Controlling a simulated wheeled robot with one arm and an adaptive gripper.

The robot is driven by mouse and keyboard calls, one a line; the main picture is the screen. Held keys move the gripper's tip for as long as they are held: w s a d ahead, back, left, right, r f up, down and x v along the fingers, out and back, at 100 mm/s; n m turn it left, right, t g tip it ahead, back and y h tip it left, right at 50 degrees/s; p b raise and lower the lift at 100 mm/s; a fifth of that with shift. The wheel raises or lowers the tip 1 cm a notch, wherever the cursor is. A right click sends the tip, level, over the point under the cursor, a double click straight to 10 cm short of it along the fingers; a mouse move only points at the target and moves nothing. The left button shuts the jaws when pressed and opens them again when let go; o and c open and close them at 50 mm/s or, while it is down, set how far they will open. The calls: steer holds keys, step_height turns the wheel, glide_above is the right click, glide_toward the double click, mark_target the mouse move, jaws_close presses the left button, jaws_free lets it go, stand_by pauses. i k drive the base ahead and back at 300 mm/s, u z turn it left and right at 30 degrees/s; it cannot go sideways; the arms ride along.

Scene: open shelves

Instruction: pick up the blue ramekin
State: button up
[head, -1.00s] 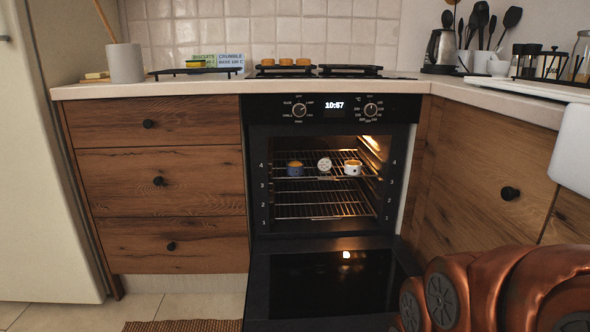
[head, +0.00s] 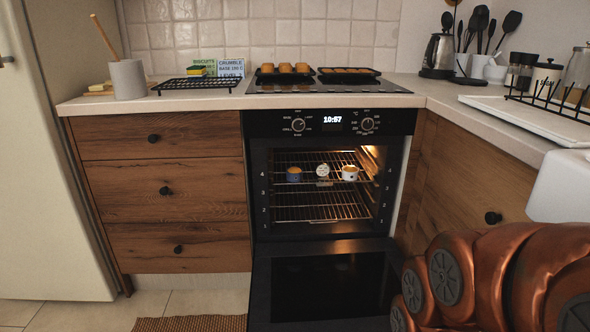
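The blue ramekin (head: 294,175) stands on the upper wire rack (head: 318,163) inside the open, lit oven, on the left side, with a golden-brown filling at its top. A white round item (head: 323,170) stands right of it, and a white ramekin (head: 349,173) is further right on the same rack. My gripper is outside the view.
The oven door (head: 320,284) is folded down in front of the cavity. A lower rack (head: 318,207) looks empty. Wooden drawers (head: 155,190) flank the oven at left, with a corner cabinet (head: 470,175) at right. The counter above holds baking trays (head: 347,75) and a cooling rack (head: 197,83).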

mark_target(294, 173)
steer(key=z, duration=0.3)
steer(key=i, duration=1.1)
steer(key=u, duration=1.05)
